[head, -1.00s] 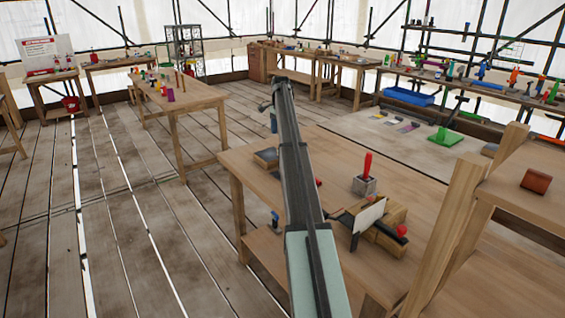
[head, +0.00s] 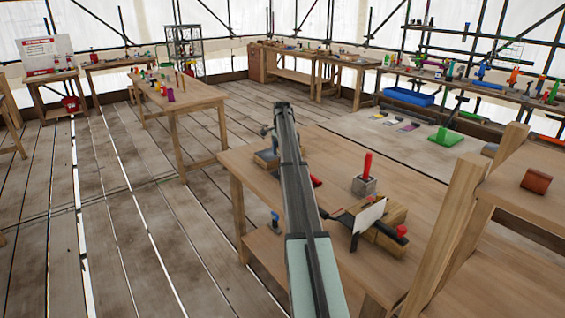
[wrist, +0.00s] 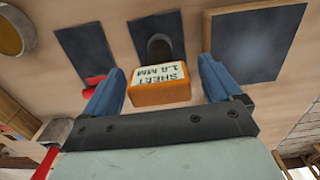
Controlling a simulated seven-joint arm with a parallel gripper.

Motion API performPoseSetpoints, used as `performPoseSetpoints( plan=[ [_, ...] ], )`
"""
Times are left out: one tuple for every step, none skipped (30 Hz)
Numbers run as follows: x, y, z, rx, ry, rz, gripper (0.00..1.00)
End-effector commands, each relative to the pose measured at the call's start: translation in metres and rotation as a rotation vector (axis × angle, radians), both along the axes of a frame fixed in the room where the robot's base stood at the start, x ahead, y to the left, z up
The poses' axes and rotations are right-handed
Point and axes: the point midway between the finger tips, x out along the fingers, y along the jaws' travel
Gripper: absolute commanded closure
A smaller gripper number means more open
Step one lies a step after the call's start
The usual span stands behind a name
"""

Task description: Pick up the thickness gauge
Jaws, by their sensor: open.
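A small orange block (wrist: 160,86) with a pale label reading "SHEET 1.8 MM" shows in the wrist view. It may be the thickness gauge, but I cannot be sure. My gripper (wrist: 162,84) is open, with one blue finger on each side of the block. I see gaps on both sides of it, and cannot tell how far down the fingers reach. A dark rounded shape (wrist: 159,47) lies just beyond the block, on a dark square.
A red piece (wrist: 95,81) lies by the left finger. On the bench (head: 320,155) in the head view stand a red-handled grey block (head: 365,184) and a wooden block with a white card (head: 368,214).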

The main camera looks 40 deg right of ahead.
Motion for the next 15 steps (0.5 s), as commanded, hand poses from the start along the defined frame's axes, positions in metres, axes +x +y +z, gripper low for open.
performPoseSetpoints(
  plan=[
    [-0.001,-0.001,-0.008,0.0,0.001,0.0,0.08],
    [-0.001,-0.002,-0.012,0.0,0.001,0.0,0.08],
    [-0.001,-0.002,-0.018,0.0,0.0,0.0,0.08],
    [-0.001,-0.002,-0.022,0.0,0.0,0.0,0.08],
    [-0.001,-0.002,-0.025,0.0,0.0,0.0,0.08],
    [-0.001,-0.002,-0.029,0.0,0.0,0.0,0.08],
    [-0.001,-0.002,-0.031,0.0,0.0,0.0,0.08],
    [-0.001,-0.002,-0.032,0.0,0.0,0.0,0.08],
    [-0.001,-0.002,-0.033,0.0,-0.001,0.0,0.08],
    [-0.001,-0.002,-0.033,0.0,-0.001,0.0,0.08],
    [-0.001,-0.002,-0.033,0.0,-0.001,0.0,0.08],
    [-0.001,-0.002,-0.033,0.0,-0.001,0.0,0.08],
    [-0.001,-0.002,-0.033,0.0,-0.001,0.0,0.08],
    [-0.001,-0.002,-0.033,0.0,-0.001,0.0,0.08],
    [-0.001,-0.002,-0.033,0.0,-0.001,0.0,0.09]
  ],
)
